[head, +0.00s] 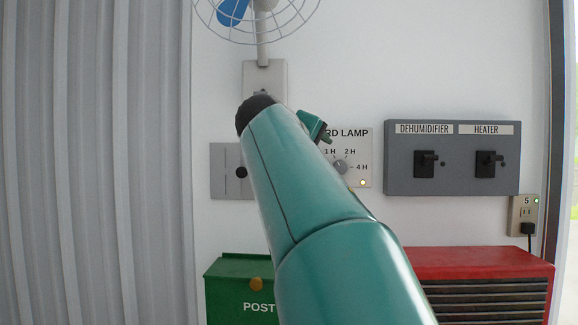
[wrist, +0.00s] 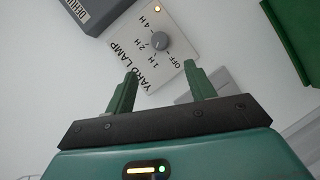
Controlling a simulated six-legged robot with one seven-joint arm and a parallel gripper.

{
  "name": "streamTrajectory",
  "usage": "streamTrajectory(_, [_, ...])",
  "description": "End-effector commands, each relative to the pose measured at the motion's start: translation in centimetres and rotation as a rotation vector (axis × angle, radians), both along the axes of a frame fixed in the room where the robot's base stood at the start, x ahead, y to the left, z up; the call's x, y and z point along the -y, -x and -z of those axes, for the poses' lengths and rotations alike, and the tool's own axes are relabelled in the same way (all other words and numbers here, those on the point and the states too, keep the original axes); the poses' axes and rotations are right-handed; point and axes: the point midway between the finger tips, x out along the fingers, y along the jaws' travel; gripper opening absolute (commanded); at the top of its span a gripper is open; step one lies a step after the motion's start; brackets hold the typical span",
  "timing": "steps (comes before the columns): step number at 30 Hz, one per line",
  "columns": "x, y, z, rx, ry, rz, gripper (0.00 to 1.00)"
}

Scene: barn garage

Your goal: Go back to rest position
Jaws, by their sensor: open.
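My gripper (wrist: 160,69) is open and empty in the wrist view, its two green fingers spread apart. It faces the yard lamp panel, a white plate (wrist: 186,22) with a grey dial (wrist: 160,41) marked OFF, 1H, 2H and 4H. The dial shows beyond the gap between the fingers, and I see no contact. In the head view my teal arm reaches toward the wall and hides most of the gripper and the left part of the panel. I cannot tell the dial's exact setting.
A grey dehumidifier and heater switch box (head: 452,187) is right of the panel. A fan (head: 262,22) hangs above. A green post box (head: 238,270) and a red slatted unit (head: 480,262) stand below. An outlet (head: 525,214) is at far right; corrugated wall (head: 95,160) fills the left.

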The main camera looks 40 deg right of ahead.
Motion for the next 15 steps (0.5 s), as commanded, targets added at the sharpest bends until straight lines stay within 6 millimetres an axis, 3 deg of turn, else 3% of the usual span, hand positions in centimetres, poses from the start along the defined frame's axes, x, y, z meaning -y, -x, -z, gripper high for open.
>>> streamTrajectory(7, [0.0,0.0,0.0,0.0,-0.001,-0.001,0.55])
streamTrajectory(10, [-0.7,-0.3,1.0,0.005,-0.027,-0.022,0.55])
streamTrajectory(13, [-2.7,-0.9,3.8,0.016,-0.103,-0.078,0.55])
streamTrajectory(15, [-5.2,-1.3,6.9,0.028,-0.188,-0.138,0.55])
